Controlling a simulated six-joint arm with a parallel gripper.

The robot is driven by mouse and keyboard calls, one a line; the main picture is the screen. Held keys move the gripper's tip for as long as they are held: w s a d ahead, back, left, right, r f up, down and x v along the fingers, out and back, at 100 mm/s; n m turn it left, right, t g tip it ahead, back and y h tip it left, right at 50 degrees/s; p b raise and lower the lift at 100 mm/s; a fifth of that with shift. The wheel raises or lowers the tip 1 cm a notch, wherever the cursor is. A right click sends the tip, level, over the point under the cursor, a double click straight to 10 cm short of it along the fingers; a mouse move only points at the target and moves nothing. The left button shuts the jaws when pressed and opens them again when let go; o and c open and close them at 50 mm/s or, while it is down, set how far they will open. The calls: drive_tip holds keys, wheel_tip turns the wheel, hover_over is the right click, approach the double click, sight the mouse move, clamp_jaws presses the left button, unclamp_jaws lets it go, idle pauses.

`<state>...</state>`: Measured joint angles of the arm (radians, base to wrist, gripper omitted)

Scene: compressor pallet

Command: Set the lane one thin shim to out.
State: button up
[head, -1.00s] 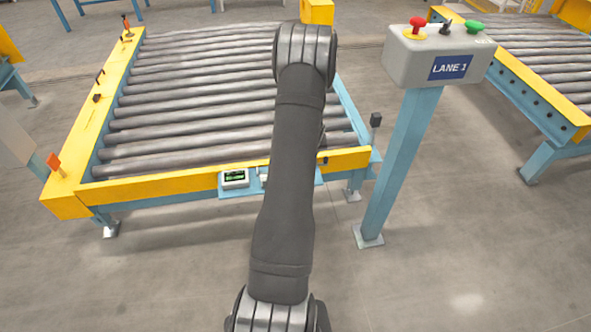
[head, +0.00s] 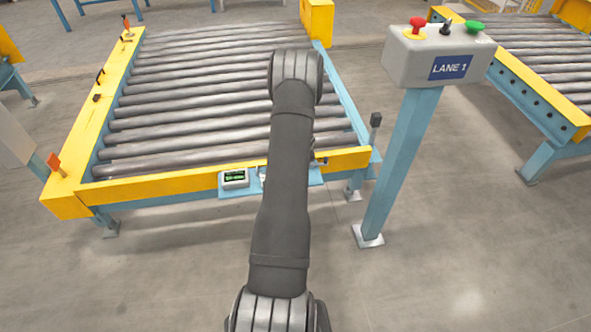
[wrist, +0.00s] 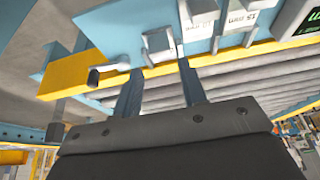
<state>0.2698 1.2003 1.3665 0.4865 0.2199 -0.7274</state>
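A light blue shelf (head: 229,192) on the front of the lane one conveyor carries a small readout box (head: 234,178) with a green display. In the wrist view the shelf (wrist: 120,27) holds light grey blocks, one grey-white block (wrist: 160,46) ahead of my fingers and another (wrist: 201,10) further right. Upside-down lettering including "15 mm" is beside them. I cannot tell which piece is the thin shim. My gripper (wrist: 158,78) is open, its two dark fingers apart with nothing seen between them. In the head view my arm hides the gripper and part of the shelf.
The yellow conveyor frame (head: 130,189) runs behind the shelf, with grey rollers (head: 220,100) beyond. The LANE 1 control box (head: 440,57) with red, black and green controls stands on a blue post at right.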

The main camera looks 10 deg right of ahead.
drive_tip(key=x, duration=0.7)
drive_tip(key=shift+f, duration=0.1)
drive_tip(key=shift+c, duration=0.2)
clamp_jaws()
